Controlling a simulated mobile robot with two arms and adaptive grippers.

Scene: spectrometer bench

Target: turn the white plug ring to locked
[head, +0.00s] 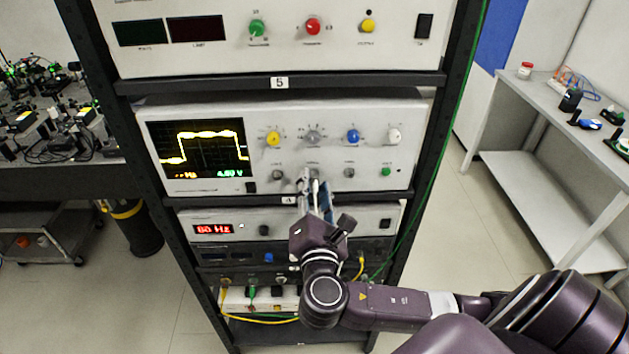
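My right gripper (314,184) is raised to the front of the rack, at the lower edge of the oscilloscope (215,183). Its fingertips point up at the row of small sockets under the knobs, around the second socket from the left. The fingers are seen from behind and overlap the panel, so I cannot tell their gap or whether they touch anything. I cannot make out the white plug ring; the gripper covers part of the panel there. My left gripper is not in view.
The oscilloscope has yellow, grey, blue and white knobs (394,135) and a green socket (385,171). A green cable (408,235) runs down the rack's right side. Below are a red-digit unit (213,229) and yellow cables (262,320). A grey side table (545,88) stands right; floor between is clear.

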